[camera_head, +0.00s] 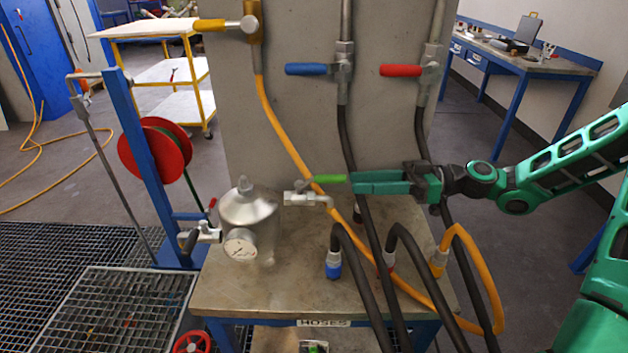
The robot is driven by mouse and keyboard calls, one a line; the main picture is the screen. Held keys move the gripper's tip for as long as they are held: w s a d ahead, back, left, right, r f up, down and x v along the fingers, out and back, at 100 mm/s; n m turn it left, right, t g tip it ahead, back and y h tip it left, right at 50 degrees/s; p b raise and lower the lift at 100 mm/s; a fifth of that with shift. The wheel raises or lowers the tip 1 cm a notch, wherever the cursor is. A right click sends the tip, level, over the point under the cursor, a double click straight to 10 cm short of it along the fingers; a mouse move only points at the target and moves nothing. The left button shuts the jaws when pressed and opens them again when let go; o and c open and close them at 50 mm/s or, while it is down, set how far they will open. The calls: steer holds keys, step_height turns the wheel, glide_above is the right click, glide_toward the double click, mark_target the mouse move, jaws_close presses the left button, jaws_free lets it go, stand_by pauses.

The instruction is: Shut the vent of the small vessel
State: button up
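The small vessel (248,212) is a metal domed pot with a clear lower part, standing on the bench's left side. A round gauge (240,246) is on its front. On its right side is a valve (305,199) with a bright green lever (331,178) pointing right, roughly level. On its left is another valve (204,233) with a small red handle (212,203). No label shows which valve is the vent. My gripper (352,183) reaches in from the right, its fingertips at the green lever's free end. The fingers look close together; whether they grip the lever is unclear.
Blue-handled (306,69) and red-handled (401,70) valves hang on the panel behind. An orange hose (285,135) and several dark hoses cross the bench (290,292) near my gripper. A red reel (155,150) stands left.

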mark_target(317, 180)
steer(key=a, duration=1.1)
steer(key=shift+w+r, duration=0.1)
steer(key=shift+r, duration=0.2)
